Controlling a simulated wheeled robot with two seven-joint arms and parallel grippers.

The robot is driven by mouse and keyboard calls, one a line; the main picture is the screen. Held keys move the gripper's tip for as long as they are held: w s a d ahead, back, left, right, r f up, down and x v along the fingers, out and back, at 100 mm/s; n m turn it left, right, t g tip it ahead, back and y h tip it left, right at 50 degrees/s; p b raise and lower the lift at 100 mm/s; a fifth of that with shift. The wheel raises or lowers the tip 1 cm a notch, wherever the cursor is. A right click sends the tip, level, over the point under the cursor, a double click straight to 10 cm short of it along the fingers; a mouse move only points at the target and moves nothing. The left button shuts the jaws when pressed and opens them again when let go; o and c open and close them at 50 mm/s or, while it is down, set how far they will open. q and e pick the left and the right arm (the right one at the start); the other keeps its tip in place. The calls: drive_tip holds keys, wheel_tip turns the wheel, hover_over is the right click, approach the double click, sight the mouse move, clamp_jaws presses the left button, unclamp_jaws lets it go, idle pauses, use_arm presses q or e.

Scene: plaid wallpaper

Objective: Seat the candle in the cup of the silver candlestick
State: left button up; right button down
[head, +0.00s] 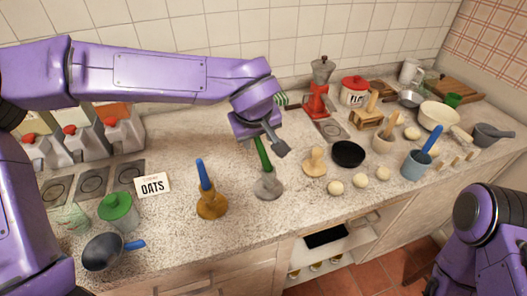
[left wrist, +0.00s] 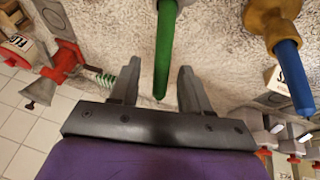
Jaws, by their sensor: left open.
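The green candle (head: 264,153) stands in the silver candlestick (head: 268,187), near the middle of the counter. Its lower end meets the cup; how deep it sits is too small to tell. My left gripper (head: 268,147) is open around the candle's upper part. In the left wrist view the candle (left wrist: 165,50) lies between the spread fingers of that gripper (left wrist: 160,72), with gaps on both sides. The candlestick is almost wholly cut off there. My right arm shows at the right edge of the head view, but its gripper is out of view.
A brass candlestick (head: 212,206) with a blue candle (head: 204,174) stands to the left. A wooden stamp (head: 314,162), pale dough balls (head: 336,187) and a black dish (head: 348,154) are to the right. The counter in front of the silver candlestick is bare.

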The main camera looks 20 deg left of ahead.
use_arm(q)
drive_tip(key=shift+x, duration=0.95)
drive_tip(key=shift+s+r, duration=0.2)
drive_tip(key=shift+s, duration=0.05)
drive_tip(key=shift+w, duration=0.1)
clamp_jaws()
drive_tip(key=shift+r, duration=0.1)
